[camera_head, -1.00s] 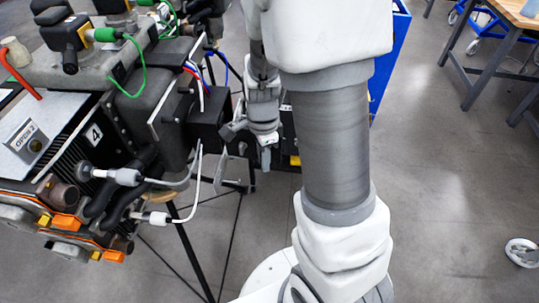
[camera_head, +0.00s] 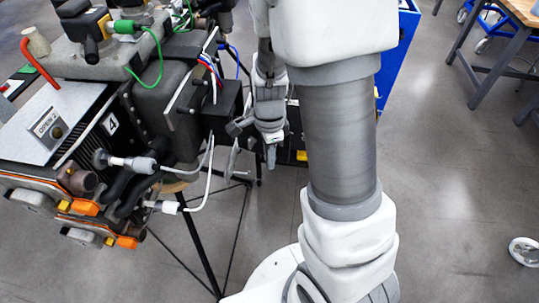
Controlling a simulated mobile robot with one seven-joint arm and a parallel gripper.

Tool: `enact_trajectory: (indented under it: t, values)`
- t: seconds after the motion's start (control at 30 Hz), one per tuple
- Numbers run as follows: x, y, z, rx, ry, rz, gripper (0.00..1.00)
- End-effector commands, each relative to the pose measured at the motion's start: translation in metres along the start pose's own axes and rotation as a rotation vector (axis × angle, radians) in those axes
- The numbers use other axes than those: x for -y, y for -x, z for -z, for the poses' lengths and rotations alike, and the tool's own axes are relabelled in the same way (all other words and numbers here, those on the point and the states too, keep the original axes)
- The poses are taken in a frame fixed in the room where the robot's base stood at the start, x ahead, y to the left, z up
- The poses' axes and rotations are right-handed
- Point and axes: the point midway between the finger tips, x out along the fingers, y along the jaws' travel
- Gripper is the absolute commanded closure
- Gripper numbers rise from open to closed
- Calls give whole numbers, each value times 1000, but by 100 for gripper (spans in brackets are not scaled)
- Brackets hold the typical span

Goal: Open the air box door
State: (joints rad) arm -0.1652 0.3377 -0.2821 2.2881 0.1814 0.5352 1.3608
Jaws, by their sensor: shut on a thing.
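A black box (camera_head: 222,105) sits on the right side of the turbine stand, and I take it for the air box. A thin grey plate (camera_head: 231,160) shows upright just below and beside it; it may be the air box door, seen nearly edge-on. My gripper (camera_head: 256,142) is right of the black box, at the plate's upper right. One finger points left toward the box and the other points down. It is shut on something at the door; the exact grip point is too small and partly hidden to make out.
The turbine stand carries hoses, green and white cables and a grey panel (camera_head: 55,128) at the left. White cables (camera_head: 208,180) loop close to the plate. A blue cabinet (camera_head: 398,60) stands behind my arm. The floor at right is open, with a workbench (camera_head: 500,50) at the back.

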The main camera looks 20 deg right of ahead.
Motion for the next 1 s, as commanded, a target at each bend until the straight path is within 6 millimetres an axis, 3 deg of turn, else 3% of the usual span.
enact_trajectory:
  t: [0.03,0.2,0.57,0.77,1.0]
  values:
    - [0,0,0,1,1,0,78]
    - [0,0,0,0,0,0,50]
    - [0,5,0,1,1,1,50]
    - [1,34,0,1,1,6,50]
    - [1,92,0,2,1,7,50]
